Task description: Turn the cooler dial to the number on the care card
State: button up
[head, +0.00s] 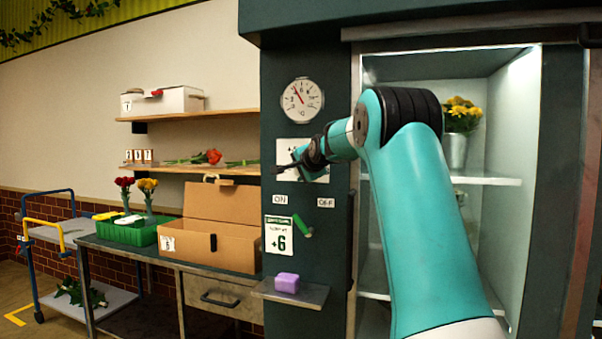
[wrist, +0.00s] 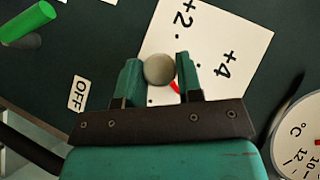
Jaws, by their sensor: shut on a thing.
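The care card (head: 278,236) hangs on the dark cooler front in the head view and reads +6. The cooler dial (wrist: 160,69) is a grey round knob in the wrist view, in front of a white scale plate (wrist: 208,45) on which +2 and +4 can be read. Part of a red pointer shows beside the knob; the mark it points at is hidden. My gripper (wrist: 158,63) is shut on the knob, one green finger on each side. In the head view my gripper covers the dial and part of the scale plate (head: 290,146).
A round thermometer (head: 302,100) is above the scale plate. A green lever (head: 302,226) sits below the ON and OFF labels. A small shelf (head: 312,295) holds a purple block (head: 287,283). To the right, the lit cooler interior holds a metal pot of yellow flowers (head: 460,118).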

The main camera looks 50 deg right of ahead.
jog(key=shift+a, duration=0.1)
jog(key=o, duration=0.9)
jog(key=b+v, duration=0.3)
jog(key=v, duration=1.4)
jog(key=shift+s, duration=0.2)
jog(key=shift+f, duration=0.1)
